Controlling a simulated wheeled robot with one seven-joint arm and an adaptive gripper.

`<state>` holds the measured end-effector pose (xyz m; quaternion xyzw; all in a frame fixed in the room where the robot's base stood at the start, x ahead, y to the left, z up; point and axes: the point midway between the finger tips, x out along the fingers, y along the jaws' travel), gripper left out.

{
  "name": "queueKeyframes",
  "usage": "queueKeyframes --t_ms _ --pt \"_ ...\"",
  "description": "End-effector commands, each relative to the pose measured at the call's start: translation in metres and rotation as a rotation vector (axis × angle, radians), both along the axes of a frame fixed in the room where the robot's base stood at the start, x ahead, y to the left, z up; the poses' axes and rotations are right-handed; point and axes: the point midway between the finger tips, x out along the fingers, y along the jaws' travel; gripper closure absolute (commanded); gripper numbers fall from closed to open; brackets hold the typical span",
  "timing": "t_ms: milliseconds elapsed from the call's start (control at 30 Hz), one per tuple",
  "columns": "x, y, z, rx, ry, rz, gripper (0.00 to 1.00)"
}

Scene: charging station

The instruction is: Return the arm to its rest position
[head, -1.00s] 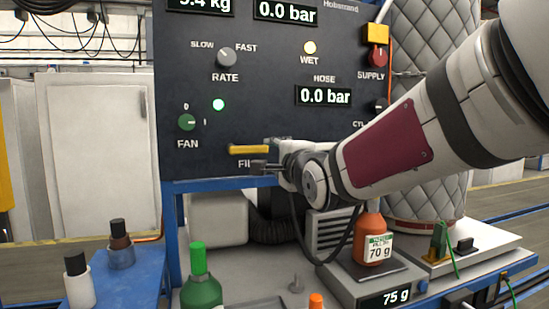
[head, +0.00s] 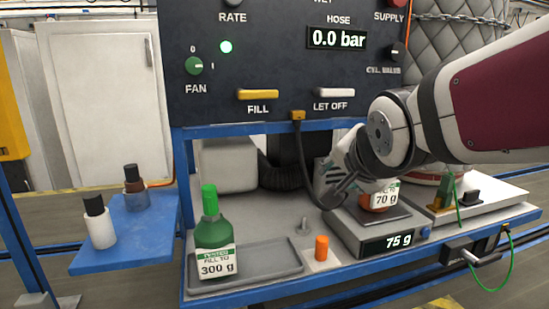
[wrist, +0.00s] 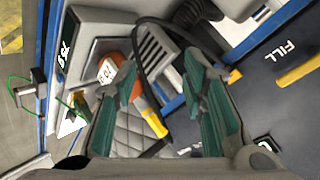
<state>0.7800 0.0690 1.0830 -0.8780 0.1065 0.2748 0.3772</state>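My gripper (head: 335,185) hangs at the end of my arm in front of the bench, left of the scale. The wrist view shows its two green fingers (wrist: 160,72) apart with nothing held between them. The orange bottle marked 70 g (head: 380,200) stands on the scale (head: 375,238), which reads 75 g; my wrist hides its upper part. In the wrist view the bottle (wrist: 118,66) lies partly behind one finger. I cannot tell how near the fingers are to it.
The dark panel has a yellow FILL lever (head: 258,94) and a white LET OFF lever (head: 334,93). A black hose (head: 307,165) hangs close to my gripper. A green bottle (head: 215,235) stands on a grey tray (head: 275,262). A blue side shelf (head: 140,235) carries two small bottles.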

Motion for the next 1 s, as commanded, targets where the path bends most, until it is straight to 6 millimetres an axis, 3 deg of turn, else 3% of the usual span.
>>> queueKeyframes --t_ms 100,300,700,1000 --pt "-0.066 -0.03 -0.033 -0.191 0.198 0.072 0.62" --pt "-0.172 -0.061 -0.078 -0.375 0.508 0.275 0.62" --pt "-0.315 -0.073 -0.12 -0.435 0.838 0.702 0.62" --pt "-0.307 -0.073 -0.07 -0.459 0.772 0.675 0.62"
